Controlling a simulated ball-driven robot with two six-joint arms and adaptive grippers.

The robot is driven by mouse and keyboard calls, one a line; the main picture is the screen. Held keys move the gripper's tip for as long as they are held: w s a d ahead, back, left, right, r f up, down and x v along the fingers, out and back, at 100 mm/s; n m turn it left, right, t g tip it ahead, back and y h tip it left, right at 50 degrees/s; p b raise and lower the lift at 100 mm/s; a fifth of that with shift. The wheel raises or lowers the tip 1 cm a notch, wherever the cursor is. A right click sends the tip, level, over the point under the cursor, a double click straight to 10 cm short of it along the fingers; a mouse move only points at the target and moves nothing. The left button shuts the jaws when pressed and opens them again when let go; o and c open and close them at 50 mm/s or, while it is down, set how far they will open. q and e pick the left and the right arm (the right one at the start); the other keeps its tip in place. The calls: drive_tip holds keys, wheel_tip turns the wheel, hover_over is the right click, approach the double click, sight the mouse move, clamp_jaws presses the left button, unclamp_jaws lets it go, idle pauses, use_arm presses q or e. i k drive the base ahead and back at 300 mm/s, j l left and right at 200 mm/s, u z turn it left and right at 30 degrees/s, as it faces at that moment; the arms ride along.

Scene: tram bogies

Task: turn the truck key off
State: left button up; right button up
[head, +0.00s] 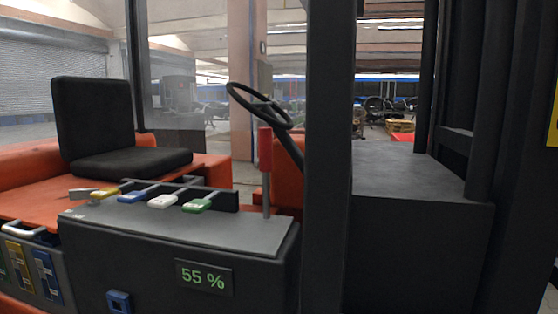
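The truck is an orange and dark grey forklift seen from the side. Its grey console (180,225) carries a yellow lever (103,193), a blue lever (131,197), a white lever (163,201) and a green lever (197,206). A lit display (204,278) on the console's side reads 55 % in green. A small blue square part (118,302) sits low on the same side; I cannot tell what it is. I cannot make out a key for certain. Neither of my grippers is in view.
A dark post (329,150) rises right of the console. A steering wheel (260,105), a red upright handle (265,150) and a black seat (95,125) stand behind the console. Yellow and blue parts (46,275) sit in a panel at the lower left.

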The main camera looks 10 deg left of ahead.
sight(79, 194)
drive_tip(key=k+j+u, duration=0.1)
drive_tip(key=u, duration=1.35)
